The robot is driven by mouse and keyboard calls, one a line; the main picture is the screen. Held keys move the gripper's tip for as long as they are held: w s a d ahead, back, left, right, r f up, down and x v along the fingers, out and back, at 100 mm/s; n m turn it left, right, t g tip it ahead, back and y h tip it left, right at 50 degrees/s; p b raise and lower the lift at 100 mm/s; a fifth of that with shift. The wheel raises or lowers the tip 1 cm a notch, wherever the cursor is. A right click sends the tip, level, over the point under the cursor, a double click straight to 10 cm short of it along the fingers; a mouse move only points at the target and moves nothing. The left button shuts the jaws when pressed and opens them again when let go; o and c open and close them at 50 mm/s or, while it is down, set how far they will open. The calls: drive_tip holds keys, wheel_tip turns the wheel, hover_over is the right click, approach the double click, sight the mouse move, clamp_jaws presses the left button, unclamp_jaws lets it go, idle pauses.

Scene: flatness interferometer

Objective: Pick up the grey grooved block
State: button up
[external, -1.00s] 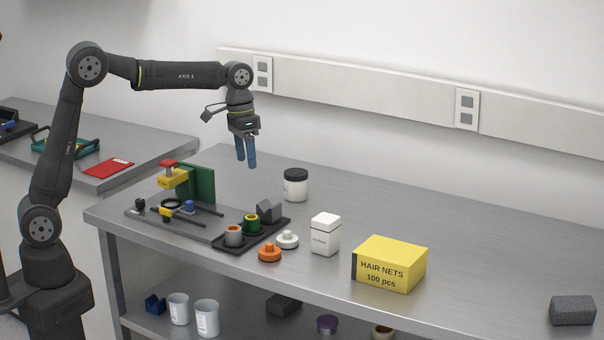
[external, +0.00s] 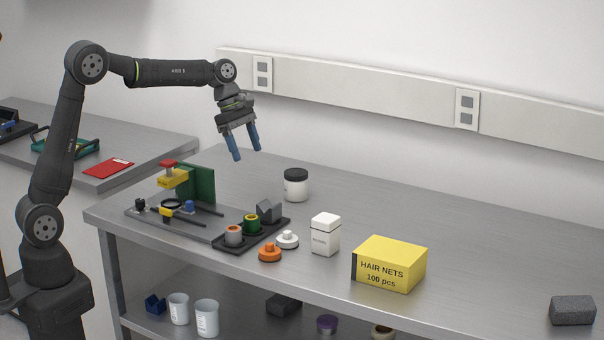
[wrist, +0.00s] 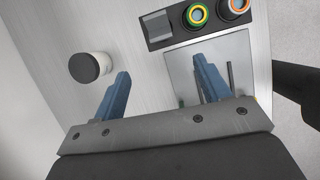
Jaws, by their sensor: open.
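The grey grooved block (external: 268,211) sits at the far right end of the black tray (external: 226,246), with a notch showing in its top. It also shows in the wrist view (wrist: 157,26), near the top, at the left end of the tray. My gripper (external: 247,155) is open and empty, well above the bench and above and behind the block. In the wrist view its blue fingers (wrist: 162,66) are spread apart, with the block beyond them and nothing between them.
Beside the block stand a green cup (external: 252,224) and a grey cup with an orange rim (external: 234,236). A black-lidded jar (external: 296,186) stands behind it; a white bottle (external: 326,236) and yellow box (external: 390,265) stand to the right. A green plate fixture (external: 198,184) rises at left.

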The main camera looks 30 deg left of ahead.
approach(267, 207)
drive_tip(key=shift+n, duration=0.3)
drive_tip(key=x, duration=0.9)
drive_tip(key=shift+d+f, duration=0.25)
drive_tip(key=shift+f, duration=0.05)
drive_tip(key=c, duration=1.2)
drive_tip(key=shift+r, duration=0.1)
drive_tip(key=shift+c, duration=0.2)
